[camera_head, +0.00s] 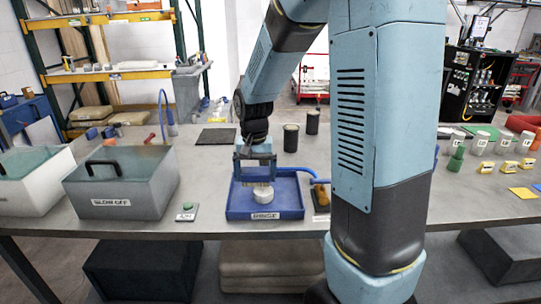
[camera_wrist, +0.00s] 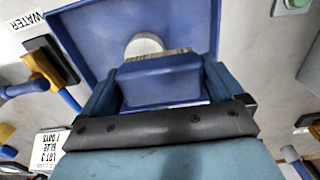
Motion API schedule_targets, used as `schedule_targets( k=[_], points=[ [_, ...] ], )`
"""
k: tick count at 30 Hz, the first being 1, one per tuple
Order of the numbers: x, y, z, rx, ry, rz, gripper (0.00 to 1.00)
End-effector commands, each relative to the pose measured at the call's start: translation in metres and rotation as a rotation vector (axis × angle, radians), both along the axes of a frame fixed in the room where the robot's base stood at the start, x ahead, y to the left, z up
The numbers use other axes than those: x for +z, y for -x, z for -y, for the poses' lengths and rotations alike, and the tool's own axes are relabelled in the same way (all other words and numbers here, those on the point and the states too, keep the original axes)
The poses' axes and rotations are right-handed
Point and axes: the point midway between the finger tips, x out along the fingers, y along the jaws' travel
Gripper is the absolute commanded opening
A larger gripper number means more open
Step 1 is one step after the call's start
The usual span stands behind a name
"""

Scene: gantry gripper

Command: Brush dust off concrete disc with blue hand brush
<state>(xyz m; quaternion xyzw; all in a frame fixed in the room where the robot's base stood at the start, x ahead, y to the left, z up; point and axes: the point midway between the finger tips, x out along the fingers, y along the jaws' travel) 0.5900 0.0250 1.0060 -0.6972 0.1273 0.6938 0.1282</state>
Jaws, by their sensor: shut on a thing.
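The pale grey concrete disc (camera_head: 263,193) lies flat in a shallow blue tray (camera_head: 288,208) near the front edge of the table. In the wrist view the disc (camera_wrist: 145,45) is partly hidden by the blue hand brush (camera_wrist: 160,82). My gripper (camera_head: 255,167) is over the tray and shut on the brush, with a finger on each side of its blue block. The brush's tan bristles (camera_wrist: 158,56) point towards the disc and overlap its edge in the picture. I cannot tell whether they touch it. Dust on the disc is too small to make out.
A grey bin (camera_head: 150,200) with a clear lid and black handle stands left of the tray, beside a green button (camera_head: 187,206). An orange-brown tool (camera_head: 321,195) and blue hose lie close on the right. Yellow blocks (camera_head: 487,167) sit far right.

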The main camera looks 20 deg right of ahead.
Motion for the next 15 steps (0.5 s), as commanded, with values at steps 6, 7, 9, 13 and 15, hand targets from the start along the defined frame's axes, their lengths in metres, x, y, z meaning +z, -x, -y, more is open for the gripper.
schedule_targets(
  k=[6, 7, 9, 13, 15],
  points=[
    [0.016, 0.001, 0.000, 0.000, 0.000, -0.003, 0.66],
    [0.019, 0.001, 0.000, 0.000, 0.000, -0.003, 0.66],
    [0.024, 0.000, 0.000, -0.001, 0.000, -0.002, 0.66],
    [0.035, 0.001, 0.000, -0.001, 0.000, -0.002, 0.66],
    [0.040, 0.001, 0.001, -0.001, 0.001, -0.004, 0.66]
  ],
)
